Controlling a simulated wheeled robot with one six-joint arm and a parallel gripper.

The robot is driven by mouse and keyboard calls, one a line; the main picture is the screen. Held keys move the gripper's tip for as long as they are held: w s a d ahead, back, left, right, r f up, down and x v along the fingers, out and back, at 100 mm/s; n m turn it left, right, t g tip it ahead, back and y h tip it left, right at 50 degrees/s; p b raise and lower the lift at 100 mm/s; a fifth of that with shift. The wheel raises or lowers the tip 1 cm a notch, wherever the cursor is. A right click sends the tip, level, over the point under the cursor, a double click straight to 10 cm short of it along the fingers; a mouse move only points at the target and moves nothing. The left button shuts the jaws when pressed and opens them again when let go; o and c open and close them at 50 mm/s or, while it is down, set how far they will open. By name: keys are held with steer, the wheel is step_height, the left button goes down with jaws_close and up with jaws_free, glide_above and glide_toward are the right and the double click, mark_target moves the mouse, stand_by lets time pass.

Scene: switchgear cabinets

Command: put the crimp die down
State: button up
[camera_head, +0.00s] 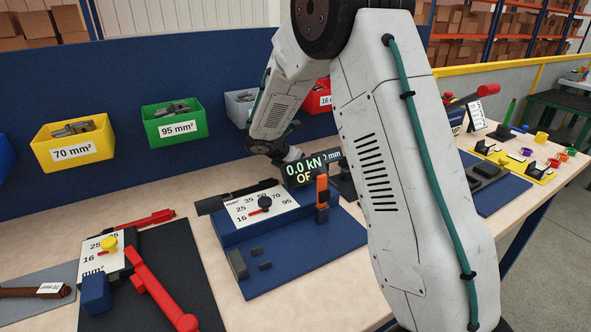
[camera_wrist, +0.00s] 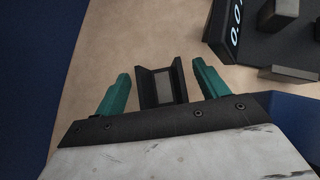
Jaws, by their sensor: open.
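My gripper (camera_wrist: 160,72) shows in the wrist view with its two teal fingers spread apart. A dark, channel-shaped piece (camera_wrist: 161,86), which looks like the crimp die, stands between the fingers over the tan tabletop. Gaps show on both sides of it, so neither finger appears to touch it. Whether it rests on the table is hard to tell. In the head view my wrist reaches down behind the 0.0 kN display (camera_head: 303,170), and the fingertips and the die are hidden there.
A blue press station with a size dial (camera_head: 264,203) stands in front of my wrist. Yellow (camera_head: 72,135), green (camera_head: 174,123) and red bins hang on the blue back panel. A red-handled tool (camera_head: 160,290) lies at front left. In the wrist view, the dark display housing (camera_wrist: 245,40) is close at right.

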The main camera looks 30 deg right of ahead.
steer(key=c, duration=1.4)
steer(key=shift+r, duration=0.1)
